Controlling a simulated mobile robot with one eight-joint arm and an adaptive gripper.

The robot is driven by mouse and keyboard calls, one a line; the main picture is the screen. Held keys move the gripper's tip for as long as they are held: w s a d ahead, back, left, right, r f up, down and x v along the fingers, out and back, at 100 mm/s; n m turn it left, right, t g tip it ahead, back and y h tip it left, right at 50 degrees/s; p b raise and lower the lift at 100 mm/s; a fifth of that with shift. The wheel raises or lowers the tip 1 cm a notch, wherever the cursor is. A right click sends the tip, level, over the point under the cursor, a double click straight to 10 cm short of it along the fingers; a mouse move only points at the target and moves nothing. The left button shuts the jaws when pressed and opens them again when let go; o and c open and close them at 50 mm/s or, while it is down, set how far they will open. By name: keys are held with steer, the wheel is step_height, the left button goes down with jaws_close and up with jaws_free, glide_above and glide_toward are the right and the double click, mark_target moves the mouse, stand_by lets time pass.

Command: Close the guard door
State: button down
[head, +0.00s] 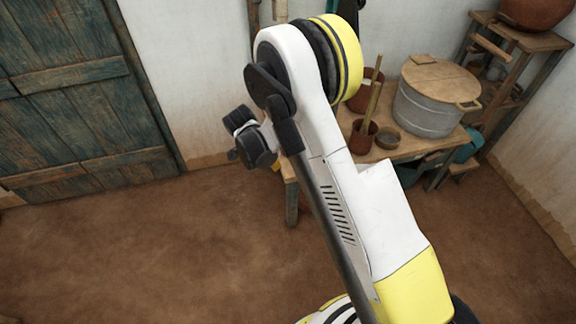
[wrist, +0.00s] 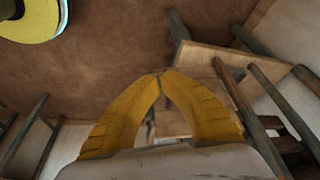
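My gripper (wrist: 160,75) shows in the wrist view with its two yellow fingers curving in until their tips meet. Nothing shows between the fingertips. In the head view my arm rises across the middle, and the gripper is mostly hidden behind the dark wrist parts. No door that I can clearly identify as the guard door shows. A weathered blue-green plank door (head: 85,110) stands in the wall at the left of the head view and looks closed. My gripper is apart from it, to its right.
A wooden table (head: 405,150) behind my arm holds a metal tub (head: 430,103) with a wooden lid and brown pots (head: 362,138). A wooden rack (head: 515,45) stands at the right. Wooden furniture (wrist: 205,62) lies beyond the fingers. The brown floor (head: 150,250) at left is clear.

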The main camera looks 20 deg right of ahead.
steer(key=w+d+f+b, duration=0.2)
steer(key=d+f+b, duration=0.4)
steer(key=f, duration=0.3)
steer(key=shift+w+d+f, duration=0.35)
steer(key=shift+d, duration=0.2)
